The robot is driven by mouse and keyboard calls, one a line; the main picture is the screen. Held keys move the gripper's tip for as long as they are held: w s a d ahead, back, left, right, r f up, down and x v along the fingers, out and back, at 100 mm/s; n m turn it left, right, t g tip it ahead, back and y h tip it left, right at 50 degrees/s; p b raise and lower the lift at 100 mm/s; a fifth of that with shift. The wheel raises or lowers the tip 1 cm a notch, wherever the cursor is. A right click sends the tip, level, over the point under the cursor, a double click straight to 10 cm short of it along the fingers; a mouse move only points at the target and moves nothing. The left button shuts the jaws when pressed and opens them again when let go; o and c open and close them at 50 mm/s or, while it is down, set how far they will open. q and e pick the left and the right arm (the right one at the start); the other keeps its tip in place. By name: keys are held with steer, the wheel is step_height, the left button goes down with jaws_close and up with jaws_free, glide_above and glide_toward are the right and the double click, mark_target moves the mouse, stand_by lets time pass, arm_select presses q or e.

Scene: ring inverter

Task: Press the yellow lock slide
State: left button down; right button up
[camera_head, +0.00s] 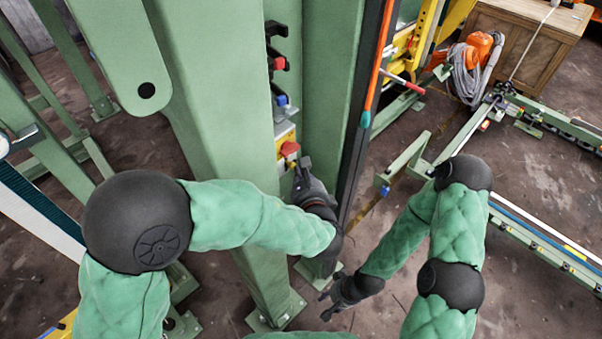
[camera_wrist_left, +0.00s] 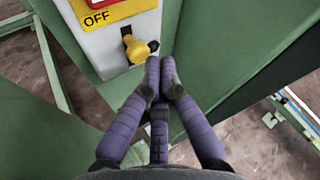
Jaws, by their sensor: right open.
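The yellow lock slide (camera_wrist_left: 138,49) sticks out from the lower part of a pale switch box (camera_wrist_left: 124,58), under a yellow plate marked OFF, in the left wrist view. My left gripper (camera_wrist_left: 160,65) is shut and empty, its fingertips together just right of and below the slide. I cannot tell whether they touch it. In the head view my left gripper (camera_head: 303,165) is raised beside the green post, just below the red knob (camera_head: 290,149) of the switch box. The slide is not clear there. My right gripper (camera_head: 330,302) hangs low, open and empty.
The thick green post (camera_head: 220,90) carries the box, with blue and red switches (camera_head: 281,101) above it. A dark upright rail with an orange strip (camera_head: 376,70) stands to the right. Green floor frames (camera_head: 408,157) lie farther right. A wooden crate (camera_head: 520,45) stands at the back.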

arm_select(q)
steer(key=shift+f, duration=0.1)
steer(key=s+d, duration=0.3)
steer(key=s, duration=0.5)
steer(key=shift+s+d+f, duration=0.25)
steer(key=shift+s+d, duration=0.1)
steer(key=shift+s, duration=0.05)
stand_by(0.6)
